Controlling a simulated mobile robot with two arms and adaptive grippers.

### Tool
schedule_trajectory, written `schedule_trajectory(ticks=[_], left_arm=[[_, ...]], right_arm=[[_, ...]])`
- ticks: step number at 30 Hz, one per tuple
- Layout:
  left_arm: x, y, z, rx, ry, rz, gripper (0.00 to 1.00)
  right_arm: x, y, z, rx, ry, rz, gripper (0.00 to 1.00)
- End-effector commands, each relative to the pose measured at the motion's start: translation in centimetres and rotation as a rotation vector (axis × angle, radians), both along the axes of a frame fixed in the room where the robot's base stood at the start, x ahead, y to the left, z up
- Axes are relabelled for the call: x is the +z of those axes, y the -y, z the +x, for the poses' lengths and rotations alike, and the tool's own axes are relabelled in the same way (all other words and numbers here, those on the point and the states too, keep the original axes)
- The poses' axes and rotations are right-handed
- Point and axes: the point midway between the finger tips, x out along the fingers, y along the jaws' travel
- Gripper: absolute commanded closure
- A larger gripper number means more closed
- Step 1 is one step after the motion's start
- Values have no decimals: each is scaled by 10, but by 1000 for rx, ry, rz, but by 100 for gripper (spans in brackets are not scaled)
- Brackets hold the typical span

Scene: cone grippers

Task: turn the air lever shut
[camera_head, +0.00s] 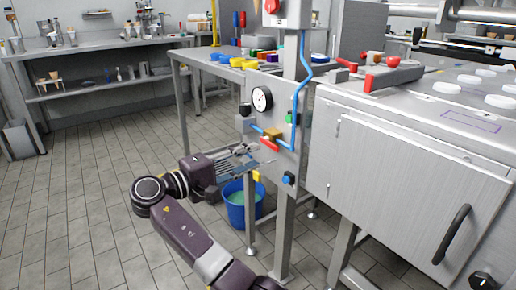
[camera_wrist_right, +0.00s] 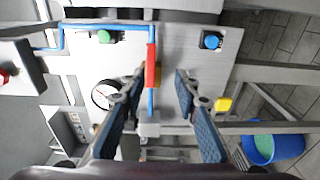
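The red air lever (camera_head: 270,144) sits by a brass-coloured valve on a blue air pipe (camera_head: 295,105), on the grey upright panel. In the right wrist view the lever (camera_wrist_right: 152,66) lies in line with the pipe. My right gripper (camera_head: 254,155) is in front of the panel, just below and left of the lever. In the right wrist view its two fingers (camera_wrist_right: 159,75) are spread apart, with the lever's near end showing between the tips. Nothing is held; I cannot tell whether a finger touches the lever. My left gripper is not in view.
A round gauge (camera_head: 262,98), a green button (camera_head: 290,117) and a blue knob (camera_head: 288,178) are on the panel around the lever. A blue bucket (camera_head: 238,212) stands on the floor below. A large metal cabinet (camera_head: 400,175) closes off the right; open tiled floor lies left.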

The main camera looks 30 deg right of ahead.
Motion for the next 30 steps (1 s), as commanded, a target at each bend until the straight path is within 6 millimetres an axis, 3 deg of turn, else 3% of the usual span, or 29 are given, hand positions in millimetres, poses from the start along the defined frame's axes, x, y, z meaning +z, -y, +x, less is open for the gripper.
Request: schedule_trajectory(ticks=[5,21,30], left_arm=[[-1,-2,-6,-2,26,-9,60],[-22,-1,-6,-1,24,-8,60],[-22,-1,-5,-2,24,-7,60]], right_arm=[[14,2,-13,-81,4,-24,71],[13,72,-8,-81,4,-23,71],[14,76,-7,-78,4,-22,71]])
